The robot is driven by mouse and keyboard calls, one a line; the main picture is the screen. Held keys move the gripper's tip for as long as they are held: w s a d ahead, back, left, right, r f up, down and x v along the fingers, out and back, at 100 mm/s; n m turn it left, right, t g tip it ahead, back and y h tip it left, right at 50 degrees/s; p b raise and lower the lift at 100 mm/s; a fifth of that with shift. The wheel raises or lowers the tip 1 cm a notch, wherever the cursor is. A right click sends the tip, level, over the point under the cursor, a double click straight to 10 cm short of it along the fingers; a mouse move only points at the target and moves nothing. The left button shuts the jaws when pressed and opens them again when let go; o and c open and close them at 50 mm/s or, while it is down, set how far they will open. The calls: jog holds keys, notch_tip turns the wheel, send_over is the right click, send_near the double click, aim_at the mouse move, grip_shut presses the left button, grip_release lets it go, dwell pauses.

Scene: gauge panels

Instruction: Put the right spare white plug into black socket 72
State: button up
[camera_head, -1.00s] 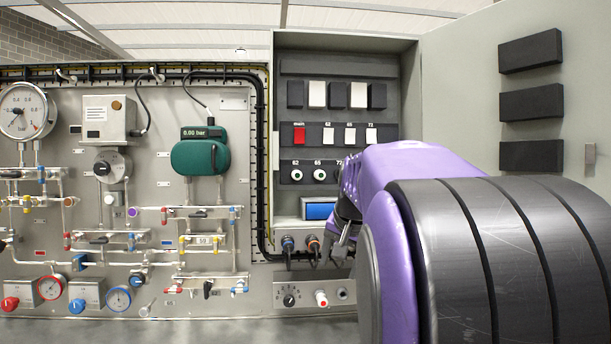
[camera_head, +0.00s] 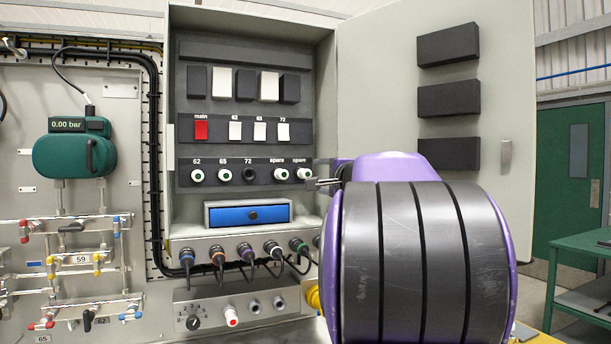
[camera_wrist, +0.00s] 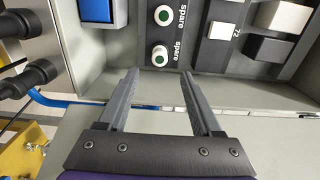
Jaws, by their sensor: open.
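The right spare plug (camera_head: 304,173) is white with a green centre and sits at the right end of the plug row. In the wrist view it (camera_wrist: 160,55) lies just beyond and between my fingertips. Black socket 72 (camera_head: 250,175) is dark and empty, in the middle of the row. The left spare plug (camera_head: 281,174) sits between them; it shows in the wrist view (camera_wrist: 163,15) too. My gripper (camera_head: 318,184) is open and empty, just right of the right spare plug; it also shows in the wrist view (camera_wrist: 159,73). My arm hides part of the cabinet's right side.
White plugs fill sockets 62 (camera_head: 197,176) and 65 (camera_head: 225,175). A blue-fronted drawer (camera_head: 230,215) is below the row, and switches with a red main switch (camera_head: 201,130) are above. The open cabinet door (camera_head: 380,110) stands at right. Cable connectors (camera_head: 246,252) line the panel below.

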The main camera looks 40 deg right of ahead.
aim_at(308, 174)
jog(key=shift+p+x, duration=1.7)
jog(key=shift+x, duration=2.75)
jog(key=shift+b, duration=0.5)
grip_shut()
jog(key=shift+b+v, duration=1.7)
jog(key=shift+v, duration=1.3)
